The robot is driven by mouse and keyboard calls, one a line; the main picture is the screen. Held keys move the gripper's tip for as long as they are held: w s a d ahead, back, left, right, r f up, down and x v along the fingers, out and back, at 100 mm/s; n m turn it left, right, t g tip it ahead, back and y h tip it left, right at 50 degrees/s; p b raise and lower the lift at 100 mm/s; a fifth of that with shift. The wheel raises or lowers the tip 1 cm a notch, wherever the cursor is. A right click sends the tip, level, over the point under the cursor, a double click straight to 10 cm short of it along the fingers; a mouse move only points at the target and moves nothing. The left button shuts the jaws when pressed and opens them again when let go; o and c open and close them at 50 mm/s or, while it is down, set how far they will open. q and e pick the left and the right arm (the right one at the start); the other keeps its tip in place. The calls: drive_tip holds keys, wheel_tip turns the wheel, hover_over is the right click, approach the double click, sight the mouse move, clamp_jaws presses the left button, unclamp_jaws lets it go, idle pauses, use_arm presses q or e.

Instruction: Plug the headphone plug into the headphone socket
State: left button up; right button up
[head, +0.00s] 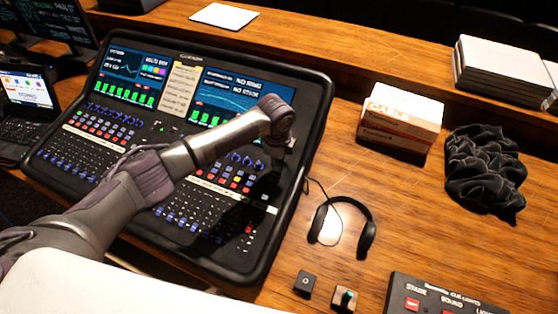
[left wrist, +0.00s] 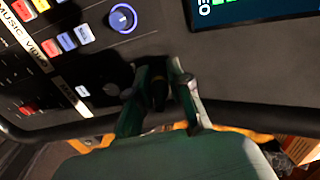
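The black headphones (head: 369,234) lie on the wooden table right of the mixing desk (head: 318,115). Their thin cable (head: 307,186) runs up and left to the desk's right edge. My left gripper (head: 274,168) is over the right part of the desk, dark and hard to make out there. In the left wrist view my left gripper (left wrist: 159,75) has its fingers drawn together around a small dark piece, seemingly the headphone plug (left wrist: 159,94), above the dark panel. I cannot make out the headphone socket. My right gripper is not in view.
A white and orange box (head: 400,118) and a crumpled black cloth (head: 484,170) lie to the right. Two small switch blocks (head: 304,283) and a cue-light box (head: 430,296) are in front. Screens stand at the left. Bare table surrounds the headphones.

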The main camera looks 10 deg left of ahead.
use_arm(q)
drive_tip(key=o, duration=0.4)
drive_tip(key=r, duration=0.4)
drive_tip(key=s+r, duration=0.1)
drive_tip(key=r, duration=0.7)
drive_tip(key=shift+s+a, duration=0.15)
